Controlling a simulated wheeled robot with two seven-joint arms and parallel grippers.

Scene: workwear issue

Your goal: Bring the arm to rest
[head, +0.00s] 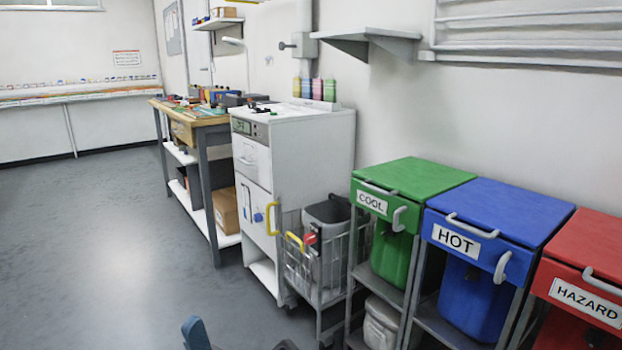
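Neither of my grippers can be made out in the head view. A blue piece and a dark piece, perhaps parts of my own arm, show at the bottom edge left of the middle. No fingers can be seen on them, and the rest is cut off by the frame.
Green COOL (412,184), blue HOT (500,218) and red HAZARD (592,262) bins line the right wall. A wire cart (328,268) stands beside a white cabinet (312,150). A cluttered workbench (182,130) is behind. The grey floor (90,250) at left is clear.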

